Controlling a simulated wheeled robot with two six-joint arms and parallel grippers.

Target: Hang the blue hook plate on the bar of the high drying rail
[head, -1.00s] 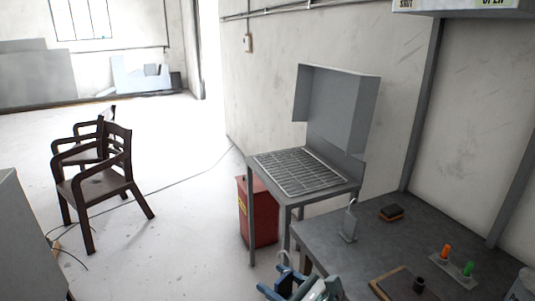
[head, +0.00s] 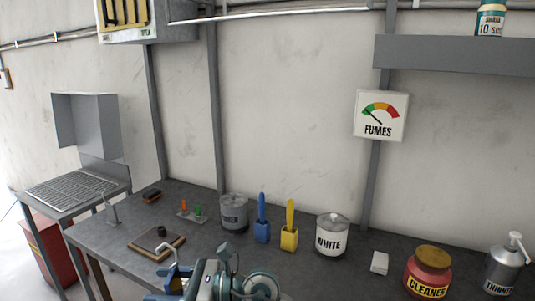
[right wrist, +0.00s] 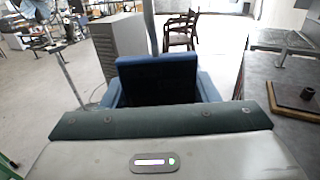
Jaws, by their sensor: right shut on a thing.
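The blue hook plate (right wrist: 158,84) is held in my right gripper (right wrist: 158,98), seen in the right wrist view. Its face is dark in shadow, and a grey rod rises from its top. In the head view my right gripper (head: 178,280) is at the bottom edge, with the pale curved hook (head: 160,248) standing up beside it, over the front of the workbench. A pale bar (head: 270,14) runs high along the wall; I cannot tell for sure that it is the high drying rail. The hook is well below it and apart from it. My left gripper is not in view.
The grey workbench (head: 120,238) carries a wooden board (head: 156,243), a grey can (head: 234,212), blue and yellow brush holders, a white can (head: 332,236) and a red cleaner jar (head: 428,272). A wall shelf (head: 455,56) is at upper right. A metal booth (head: 88,125) stands left.

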